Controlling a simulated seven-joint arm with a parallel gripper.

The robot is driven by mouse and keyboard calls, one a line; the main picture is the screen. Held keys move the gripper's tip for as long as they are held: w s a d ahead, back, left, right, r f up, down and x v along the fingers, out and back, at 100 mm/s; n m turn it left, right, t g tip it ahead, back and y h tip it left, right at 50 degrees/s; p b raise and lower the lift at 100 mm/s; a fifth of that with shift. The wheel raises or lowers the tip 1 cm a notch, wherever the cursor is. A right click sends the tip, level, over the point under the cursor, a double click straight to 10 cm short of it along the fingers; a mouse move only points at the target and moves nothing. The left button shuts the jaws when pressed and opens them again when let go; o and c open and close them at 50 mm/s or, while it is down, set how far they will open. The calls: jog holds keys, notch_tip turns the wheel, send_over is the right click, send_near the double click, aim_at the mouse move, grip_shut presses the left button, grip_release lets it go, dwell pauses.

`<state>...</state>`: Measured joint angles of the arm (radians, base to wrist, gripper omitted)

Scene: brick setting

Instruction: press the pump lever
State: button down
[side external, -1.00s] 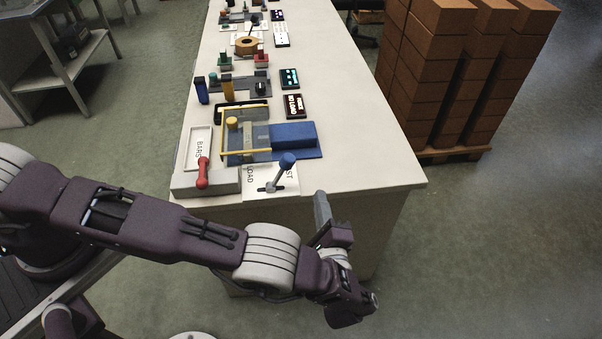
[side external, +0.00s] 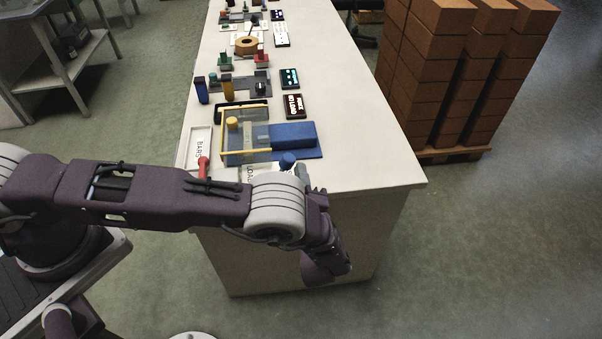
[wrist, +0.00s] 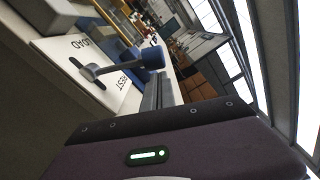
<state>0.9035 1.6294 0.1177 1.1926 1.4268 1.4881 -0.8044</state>
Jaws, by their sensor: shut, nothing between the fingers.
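I cannot tell for certain which part is the pump lever. A red-handled lever (side external: 203,167) stands at the bench's near left corner, its lower part hidden behind my arm. In the wrist view the blue knob (wrist: 152,58) tops a grey stem leaning over the plate (wrist: 75,62). My gripper (side external: 302,172) is shut and empty beside the blue knob, on its right; in the wrist view its grey fingers (wrist: 160,92) appear just below the knob. Contact cannot be told.
A blue block on a fixture with a yellow-edged clear guard (side external: 245,145) stands just behind the levers. Small display boxes (side external: 294,106) and other fixtures line the bench (side external: 365,165). Its right side is clear. Stacked bricks (side external: 440,80) stand beyond on the floor.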

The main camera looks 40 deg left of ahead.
jog(key=s+a+r+n, duration=0.2)
jog(key=s+a+n, duration=0.4)
jog(key=n, duration=0.3)
jog(key=shift+s+a+r, duration=0.3)
jog(key=shift+s+a, duration=0.1)
jog(key=shift+s+a+f, duration=0.1)
dwell(0.7)
jog(key=s+d+r, duration=0.1)
jog(key=s+d, duration=0.4)
jog(key=d, duration=0.5)
jog(key=shift+d+r, duration=0.25)
jog(key=shift+r, duration=0.15)
jog(key=shift+r, duration=0.1)
